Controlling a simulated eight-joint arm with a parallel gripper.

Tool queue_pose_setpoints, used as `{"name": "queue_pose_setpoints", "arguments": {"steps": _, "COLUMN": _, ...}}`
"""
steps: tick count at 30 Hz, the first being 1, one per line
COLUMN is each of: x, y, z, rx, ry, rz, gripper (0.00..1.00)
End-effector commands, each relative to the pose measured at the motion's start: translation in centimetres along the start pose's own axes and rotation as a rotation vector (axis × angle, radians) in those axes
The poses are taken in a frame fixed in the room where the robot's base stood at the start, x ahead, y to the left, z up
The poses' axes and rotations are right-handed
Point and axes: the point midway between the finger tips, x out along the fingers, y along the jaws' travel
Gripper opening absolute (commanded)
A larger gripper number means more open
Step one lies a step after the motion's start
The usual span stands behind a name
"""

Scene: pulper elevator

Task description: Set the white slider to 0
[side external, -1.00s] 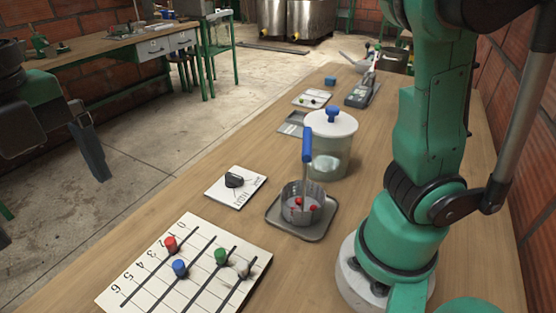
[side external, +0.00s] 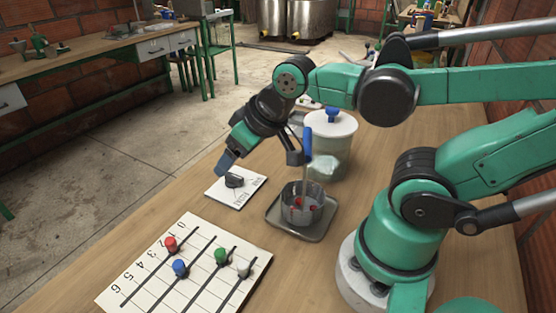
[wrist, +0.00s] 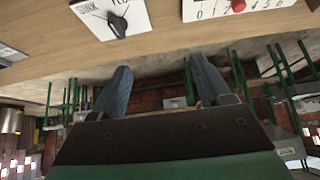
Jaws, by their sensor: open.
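The white slider (side external: 245,271) is a small pale knob on the rightmost slot of the white numbered board (side external: 143,262) in the side view. It stands toward the upper, 0 end of its slot; its exact number is not readable. Red (side external: 170,244), blue (side external: 180,268) and green (side external: 221,256) sliders stand on the other slots. My gripper (side external: 262,160) is open and empty, above and behind the board, near the knob panel. In the wrist view my gripper (wrist: 163,85) has its two fingers apart with nothing between them. The white slider is not visible there.
A black dial (side external: 234,180) sits on a white panel behind the board. A metal strainer cup (side external: 310,205) with a blue-handled tool (side external: 307,145) stands on a tray (side external: 318,238). A lidded jar (side external: 330,150) is behind it. The table's left edge is clear.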

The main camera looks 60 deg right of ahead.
Motion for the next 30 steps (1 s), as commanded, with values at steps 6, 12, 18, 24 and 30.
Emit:
{"name": "queue_pose_setpoints", "arguments": {"steps": 6, "x": 0.9, "y": -6.0, "z": 4.0, "rx": 0.099, "ry": -0.318, "rz": -0.068, "gripper": 0.56}}
{"name": "queue_pose_setpoints", "arguments": {"steps": 12, "x": 0.4, "y": -9.2, "z": 7.7, "rx": 0.154, "ry": -0.555, "rz": -0.001, "gripper": 0.56}}
{"name": "queue_pose_setpoints", "arguments": {"steps": 18, "x": 0.9, "y": -9.5, "z": 8.7, "rx": 0.167, "ry": -0.591, "rz": 0.021, "gripper": 0.56}}
{"name": "queue_pose_setpoints", "arguments": {"steps": 24, "x": 2.5, "y": -9.6, "z": 9.7, "rx": 0.166, "ry": -0.588, "rz": 0.020, "gripper": 0.56}}
{"name": "queue_pose_setpoints", "arguments": {"steps": 30, "x": 4.0, "y": -9.7, "z": 10.6, "rx": 0.166, "ry": -0.587, "rz": 0.020, "gripper": 0.56}}
